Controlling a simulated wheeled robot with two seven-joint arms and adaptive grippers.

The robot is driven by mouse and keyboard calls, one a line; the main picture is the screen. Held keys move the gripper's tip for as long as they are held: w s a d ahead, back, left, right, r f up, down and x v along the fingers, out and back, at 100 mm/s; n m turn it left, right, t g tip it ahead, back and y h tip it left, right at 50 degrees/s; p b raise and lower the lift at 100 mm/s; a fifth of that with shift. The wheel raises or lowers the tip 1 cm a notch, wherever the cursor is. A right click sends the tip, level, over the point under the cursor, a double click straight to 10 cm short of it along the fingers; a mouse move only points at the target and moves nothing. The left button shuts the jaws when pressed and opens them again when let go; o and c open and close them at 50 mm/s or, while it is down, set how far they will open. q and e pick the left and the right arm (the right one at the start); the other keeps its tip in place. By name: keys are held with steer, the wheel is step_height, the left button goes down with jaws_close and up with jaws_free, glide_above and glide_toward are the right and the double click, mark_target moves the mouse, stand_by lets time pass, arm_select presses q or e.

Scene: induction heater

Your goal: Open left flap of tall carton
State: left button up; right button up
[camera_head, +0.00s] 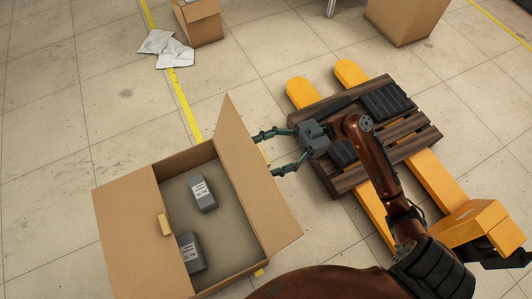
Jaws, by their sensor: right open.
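A brown carton (241,279) stands at the lower left, with two grey boxed devices (203,193) showing inside. Its left flap (130,235) lies flat over the left half of the opening, with a yellow tab (164,224) at its free edge. Its right flap (252,180) stands raised and tilted outward to the right. A yellow tab (264,156) shows at that flap's outer edge. My right gripper (266,154) is open beside this edge, its two fingers spread on either side of the tab. Contact cannot be told. My left gripper is out of view.
A wooden pallet (405,152) with dark items lies on a yellow pallet jack (430,180) to the right, under my right arm. Other cartons (200,27) (402,22) and white crumpled sheets (166,48) lie at the back. The floor left of the carton is clear.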

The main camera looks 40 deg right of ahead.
steer(key=v, duration=1.1)
steer(key=shift+d, duration=0.35)
steer(key=shift+f, duration=0.2)
steer(key=shift+c, duration=0.4)
